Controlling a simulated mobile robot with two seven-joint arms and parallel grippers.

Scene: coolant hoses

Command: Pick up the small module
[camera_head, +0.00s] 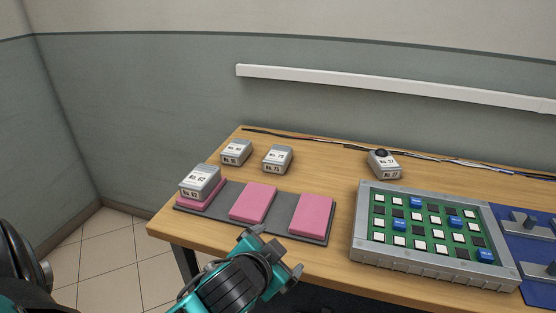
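Several grey box modules with white number labels are on the wooden table; I cannot tell which one the task means. One marked 62 (199,182) sits on the left pink pad (214,206). Two more stand behind the mat, one at the far left (236,152) and one marked 75 (278,159). Another, marked 27 (384,165), has a black round knob on top and stands behind the circuit tray. My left gripper (274,252) is open and empty, at the front edge of the dark mat, apart from all modules. My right gripper is not in view.
The dark mat (284,220) also carries a bare middle pink pad (253,203) and a bare right one (311,214). A grey tray (356,228) with a green board of small tiles stands right, beside a blue fixture (513,224). Cables (330,145) run along the back.

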